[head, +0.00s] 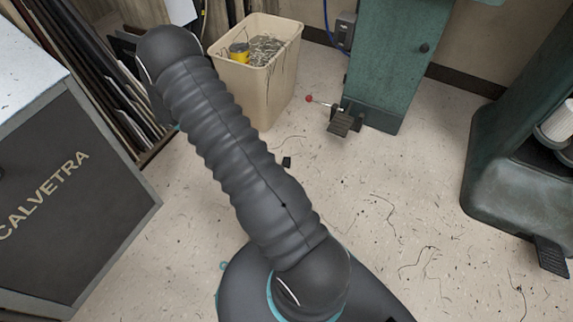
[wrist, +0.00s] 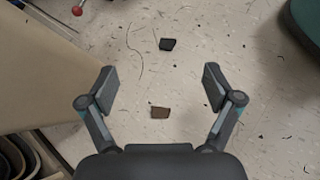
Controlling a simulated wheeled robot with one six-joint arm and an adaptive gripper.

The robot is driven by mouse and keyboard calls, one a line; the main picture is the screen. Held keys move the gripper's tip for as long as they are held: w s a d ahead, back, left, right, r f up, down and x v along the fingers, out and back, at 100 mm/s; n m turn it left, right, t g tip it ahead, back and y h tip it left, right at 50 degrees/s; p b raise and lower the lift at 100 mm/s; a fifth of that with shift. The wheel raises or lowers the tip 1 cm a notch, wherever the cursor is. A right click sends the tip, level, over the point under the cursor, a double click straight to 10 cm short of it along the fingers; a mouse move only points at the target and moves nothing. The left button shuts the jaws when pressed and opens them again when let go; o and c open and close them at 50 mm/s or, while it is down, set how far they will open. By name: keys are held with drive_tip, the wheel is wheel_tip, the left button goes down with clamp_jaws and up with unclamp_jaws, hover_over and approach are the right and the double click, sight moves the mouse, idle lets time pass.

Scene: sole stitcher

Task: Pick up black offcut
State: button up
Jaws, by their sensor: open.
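The black offcut (wrist: 168,44) is a small dark flat piece on the speckled floor, seen in the wrist view beyond my fingertips. A small black piece, which looks like the same offcut (head: 287,162), lies on the floor just right of my arm in the head view. My gripper (wrist: 158,86) is open and empty, its two fingers spread wide above the floor. A brown offcut (wrist: 160,112) lies on the floor nearer the gripper's palm, in line between the fingers. In the head view my gripper is hidden behind my arm.
A beige bin (head: 255,80) holding scraps and a yellow item stands behind the arm; its side (wrist: 50,85) fills the wrist view's left. A green machine (head: 385,70) with a pedal (head: 340,124) stands behind. A grey cabinet (head: 75,190) is at left. Thread bits litter the open floor.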

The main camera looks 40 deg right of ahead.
sight(284, 162)
drive_tip(key=d+f+n+h, duration=0.1)
drive_tip(key=f, duration=0.5)
drive_tip(key=s+d+f+n+h+b, duration=0.1)
drive_tip(key=f, duration=0.6)
drive_tip(key=d+f+n+h+b, duration=0.1)
drive_tip(key=f+n, duration=0.1)
drive_tip(key=f, duration=0.4)
drive_tip(key=shift+s+f, duration=0.25)
drive_tip(key=shift+f, duration=0.05)
drive_tip(key=b+x, duration=0.1)
drive_tip(key=x, duration=1.2)
drive_tip(key=shift+s+d+f, duration=0.15)
drive_tip(key=shift+s+d, duration=0.05)
drive_tip(key=shift+d, duration=0.15)
drive_tip(key=c, duration=1)
